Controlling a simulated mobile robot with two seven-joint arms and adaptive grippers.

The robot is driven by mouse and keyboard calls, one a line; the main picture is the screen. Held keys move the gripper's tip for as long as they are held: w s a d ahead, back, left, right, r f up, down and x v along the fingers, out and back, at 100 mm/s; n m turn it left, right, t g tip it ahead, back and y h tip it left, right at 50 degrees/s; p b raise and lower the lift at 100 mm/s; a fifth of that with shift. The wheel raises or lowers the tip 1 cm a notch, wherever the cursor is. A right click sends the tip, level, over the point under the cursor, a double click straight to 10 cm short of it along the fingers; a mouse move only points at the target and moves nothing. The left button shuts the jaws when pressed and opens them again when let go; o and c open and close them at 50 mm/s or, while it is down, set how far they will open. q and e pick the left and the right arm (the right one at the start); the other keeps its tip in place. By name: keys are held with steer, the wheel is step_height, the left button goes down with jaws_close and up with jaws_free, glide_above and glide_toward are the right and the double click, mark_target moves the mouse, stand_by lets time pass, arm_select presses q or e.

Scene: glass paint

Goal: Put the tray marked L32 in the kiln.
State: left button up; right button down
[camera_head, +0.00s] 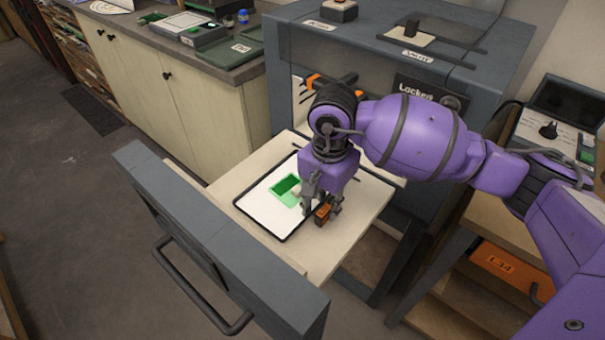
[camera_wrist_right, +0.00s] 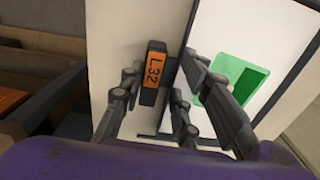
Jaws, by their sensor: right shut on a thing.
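The tray marked L32 (camera_head: 262,210) is a flat white sheet with a thin black rim, and a green rectangle (camera_head: 286,189) lies on it. It rests on the pulled-out cream shelf (camera_head: 222,193) of the grey kiln (camera_head: 345,52). In the right wrist view, its orange L32 tag (camera_wrist_right: 156,72) sits on a dark handle beside the rim. My right gripper (camera_head: 323,204) points down at the tray's near right edge and is shut on the tray's handle. My arm hides part of the tray and the kiln front. My left gripper is not in view.
A grey front panel with a bar handle (camera_head: 190,285) stands at the shelf's outer end. A dark sign reading "Locked" (camera_head: 418,88) is on the kiln. A counter (camera_head: 150,30) stands at left.

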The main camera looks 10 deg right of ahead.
stand_by(0.4)
steer(key=c, duration=1.6)
jaws_free()
steer(key=o, duration=0.4)
steer(key=shift+r+p, duration=1.25)
steer(key=shift+r, duration=2.3)
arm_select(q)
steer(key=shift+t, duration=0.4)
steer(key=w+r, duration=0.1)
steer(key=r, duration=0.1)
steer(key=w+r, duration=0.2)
arm_select(e)
steer(key=shift+f, duration=0.1)
